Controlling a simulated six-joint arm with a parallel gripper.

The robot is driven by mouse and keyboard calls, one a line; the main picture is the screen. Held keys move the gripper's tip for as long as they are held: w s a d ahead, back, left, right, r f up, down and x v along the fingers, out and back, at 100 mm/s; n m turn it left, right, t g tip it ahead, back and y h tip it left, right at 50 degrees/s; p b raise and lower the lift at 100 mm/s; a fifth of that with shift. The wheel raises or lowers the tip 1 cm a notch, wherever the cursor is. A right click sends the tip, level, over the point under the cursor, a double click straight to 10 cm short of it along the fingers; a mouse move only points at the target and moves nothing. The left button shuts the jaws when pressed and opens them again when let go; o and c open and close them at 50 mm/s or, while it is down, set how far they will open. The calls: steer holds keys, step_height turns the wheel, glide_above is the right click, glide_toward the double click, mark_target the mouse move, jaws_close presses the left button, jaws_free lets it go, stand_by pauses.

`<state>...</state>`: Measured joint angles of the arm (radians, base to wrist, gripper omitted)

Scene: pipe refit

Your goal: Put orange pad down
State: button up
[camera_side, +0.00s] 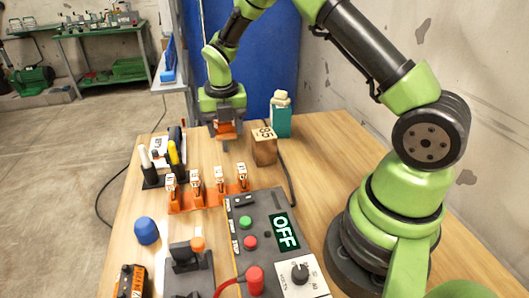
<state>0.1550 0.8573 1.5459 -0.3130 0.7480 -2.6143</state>
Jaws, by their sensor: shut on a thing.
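My gripper (226,138) is at the far part of the wooden table, pointing down. It is shut on the orange pad (228,128), which shows between its fingers. The pad appears to be held above the table, just left of a wooden block with the number 35 (264,146). The fingers hide part of the pad. I cannot tell the exact gap between the pad and the tabletop.
An orange rack (208,197) with several upright tagged pieces stands nearer the camera. A control box with an OFF display (284,231) lies in front. A teal bottle (281,118) stands behind the block. A marker holder (151,180) is at left. Bare wood (330,150) lies right.

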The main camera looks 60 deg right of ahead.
steer(key=shift+m, duration=0.3)
steer(key=r, duration=0.5)
steer(key=shift+s+d+r, duration=0.2)
steer(key=shift+s+d, duration=0.05)
steer(key=shift+d, duration=0.1)
steer(key=s+d+m, duration=0.3)
steer(key=m, duration=0.1)
steer(key=s+d+m+g, duration=0.1)
steer(key=s+d+m, duration=0.2)
steer(key=shift+s+d+m, duration=0.15)
steer(key=shift+d+m, duration=0.2)
steer(key=shift+m, duration=0.05)
steer(key=s+d+m+g, duration=0.1)
steer(key=s+d+m, duration=0.4)
steer(key=s+m, duration=0.45)
glide_toward(305, 163)
steer(key=f, duration=0.6)
steer(key=shift+s+d+f, duration=0.35)
steer(key=shift+d+f, duration=0.05)
steer(key=shift+f, duration=0.1)
steer(key=o, duration=0.9)
